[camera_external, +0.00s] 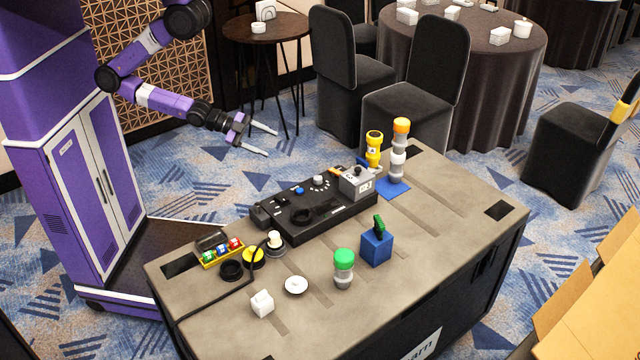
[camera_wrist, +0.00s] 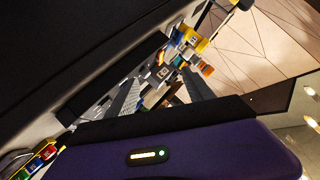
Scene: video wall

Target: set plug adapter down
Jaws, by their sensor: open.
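A small white block-shaped piece, which looks like the plug adapter (camera_external: 262,304), rests on the worktable (camera_external: 420,255) near its front left edge. My gripper (camera_external: 271,142) is open and empty. Its fingers are spread in the air beyond the table's back edge, well away from the white piece. In the wrist view I cannot make out the white piece.
A black device box (camera_external: 315,212) stands at the table's back middle. A green-capped jar (camera_external: 344,268), a white round dish (camera_external: 296,285), a blue block (camera_external: 376,246) and a black cable (camera_external: 215,312) lie around the white piece. Some bare tabletop lies between them.

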